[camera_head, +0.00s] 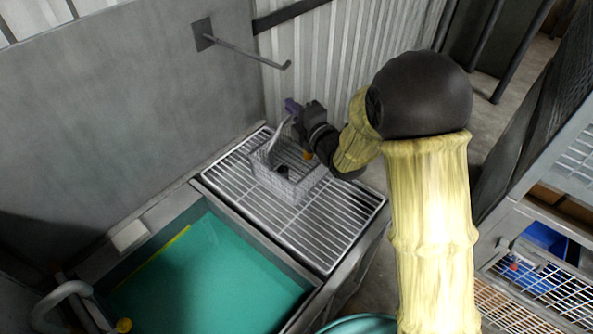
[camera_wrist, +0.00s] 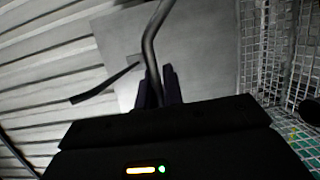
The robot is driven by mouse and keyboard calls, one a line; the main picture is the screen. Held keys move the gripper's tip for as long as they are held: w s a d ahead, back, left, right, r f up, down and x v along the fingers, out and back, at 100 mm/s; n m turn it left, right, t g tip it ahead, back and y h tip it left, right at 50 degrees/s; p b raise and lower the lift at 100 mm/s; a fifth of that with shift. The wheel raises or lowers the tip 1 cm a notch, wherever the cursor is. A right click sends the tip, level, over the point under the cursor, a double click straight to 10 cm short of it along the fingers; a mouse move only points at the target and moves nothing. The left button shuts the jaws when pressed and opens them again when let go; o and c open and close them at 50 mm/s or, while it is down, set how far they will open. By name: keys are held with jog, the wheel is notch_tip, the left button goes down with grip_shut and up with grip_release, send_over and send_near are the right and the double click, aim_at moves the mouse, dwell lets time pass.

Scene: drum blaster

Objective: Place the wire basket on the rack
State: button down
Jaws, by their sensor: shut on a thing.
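The wire basket (camera_head: 287,178) is a small silver mesh box with a curved handle (camera_head: 278,136). In the head view it appears over the middle of the metal rack (camera_head: 325,221); I cannot tell whether it touches the bars. My gripper (camera_head: 292,107) is above the basket's back edge, shut on the handle. In the wrist view the handle (camera_wrist: 151,45) passes between the dark fingers of my gripper (camera_wrist: 158,88). The mesh of the basket (camera_wrist: 255,50) fills the right side there. A small dark thing (camera_head: 283,170) shows inside the basket.
A basin with a teal bottom (camera_head: 205,275) lies in front of the rack. A metal hook bar (camera_head: 245,50) sticks out from the grey wall behind. A shelf unit with wire baskets (camera_head: 545,270) stands at the right. Bare rack bars show around the basket.

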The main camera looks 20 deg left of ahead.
jog(key=shift+f+p, duration=0.55)
jog(key=shift+f, duration=2.05)
jog(key=shift+f+p, duration=0.5)
jog(key=shift+f, duration=1.7)
jog(key=c, duration=1.5)
grip_release()
jog(key=shift+s, duration=0.1)
